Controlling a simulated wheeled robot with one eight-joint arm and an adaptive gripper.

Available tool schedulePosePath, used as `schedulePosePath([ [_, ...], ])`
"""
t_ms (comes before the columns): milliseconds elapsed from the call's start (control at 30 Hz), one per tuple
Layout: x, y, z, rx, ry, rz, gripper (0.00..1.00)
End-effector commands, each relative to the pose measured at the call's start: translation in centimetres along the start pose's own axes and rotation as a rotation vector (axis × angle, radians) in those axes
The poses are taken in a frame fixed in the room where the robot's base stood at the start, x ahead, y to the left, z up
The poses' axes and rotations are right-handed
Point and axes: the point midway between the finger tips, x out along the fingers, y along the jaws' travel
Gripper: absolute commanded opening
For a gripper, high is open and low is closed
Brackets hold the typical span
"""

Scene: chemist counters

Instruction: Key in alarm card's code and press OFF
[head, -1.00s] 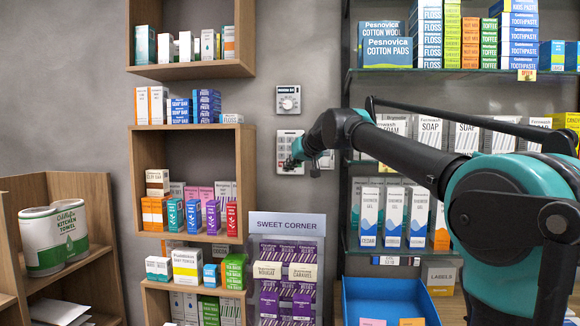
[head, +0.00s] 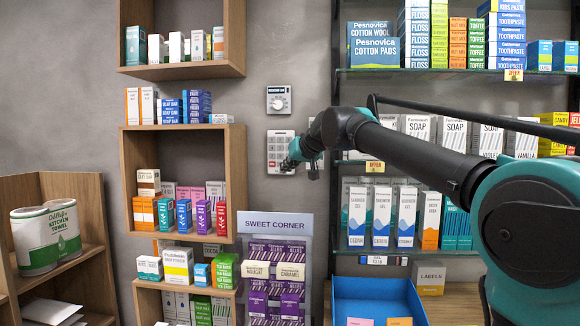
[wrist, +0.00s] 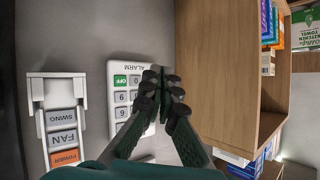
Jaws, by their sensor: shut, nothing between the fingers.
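The white alarm keypad (head: 274,146) is on the grey wall, left of the glass shelves. It also shows in the wrist view (wrist: 115,69), with the word ALARM, grey number keys and a green OFF key (wrist: 120,79). My gripper (head: 289,164) is at the keypad's lower right part in the head view and hides some keys. In the wrist view my gripper (wrist: 163,80) is shut and empty, its fingertips over the keypad's edge near the 0 key. I cannot tell whether they touch it. I cannot make out an alarm card.
A dial control (head: 279,100) is above the keypad. A fan remote (wrist: 62,140) in a white holder is beside the keypad in the wrist view. A wooden wall shelf (head: 236,180) stands close left. A blue tray (head: 380,288) and sweet display (head: 278,226) are below.

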Motion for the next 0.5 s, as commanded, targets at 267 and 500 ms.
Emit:
schedulePosePath([
  [267,1.6,1.2,-1.1,0.001,0.0,0.002,0.0],
  [500,3.8,2.8,-2.8,0.001,-0.001,0.001,0.0],
])
